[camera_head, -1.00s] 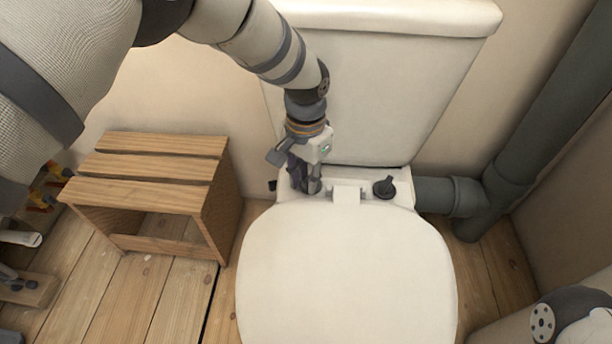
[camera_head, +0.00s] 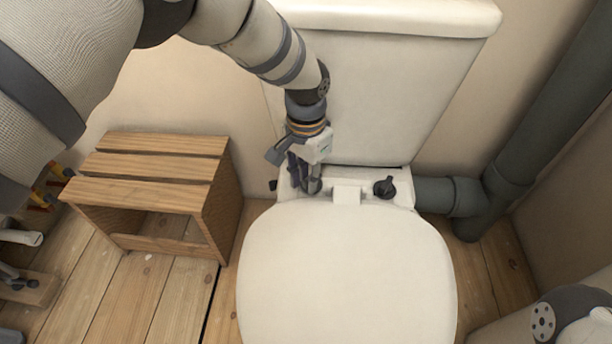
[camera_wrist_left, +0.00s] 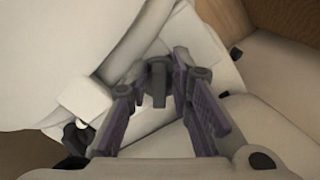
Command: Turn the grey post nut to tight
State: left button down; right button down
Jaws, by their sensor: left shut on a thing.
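The grey post nut (camera_wrist_left: 158,82) has a wing-like tab. In the left wrist view it sits between the fingers of my left gripper (camera_wrist_left: 157,75), which is shut on it. In the head view my left gripper (camera_head: 312,186) points down at the left hinge post behind the toilet seat, and its fingers hide the nut there. A second dark winged nut (camera_head: 384,187) stands free on the right hinge post. My right gripper is out of view.
The closed toilet lid (camera_head: 345,270) lies in front of the hinges, and the cistern (camera_head: 400,90) rises close behind. A slatted wooden stool (camera_head: 150,170) stands to the left. A grey pipe (camera_head: 540,120) runs down at the right.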

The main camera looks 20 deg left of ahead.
aim_at(306, 181)
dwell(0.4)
pick_arm(q)
jog(key=c, duration=1.4)
grip_release()
jog(key=shift+c, duration=0.2)
notch_tip(306, 181, up, 12)
jog(key=shift+f, duration=0.1)
jog(key=shift+c, duration=1.1)
jog(key=f, duration=0.1)
jog(key=f+p, duration=0.2)
jog(key=shift+w+d+f, duration=0.2)
jog(key=shift+w+d, duration=0.15)
jog(key=shift+w, duration=0.05)
notch_tip(306, 181, down, 8)
jog(key=shift+w+r+b, duration=0.1)
jog(key=shift+b, duration=1)
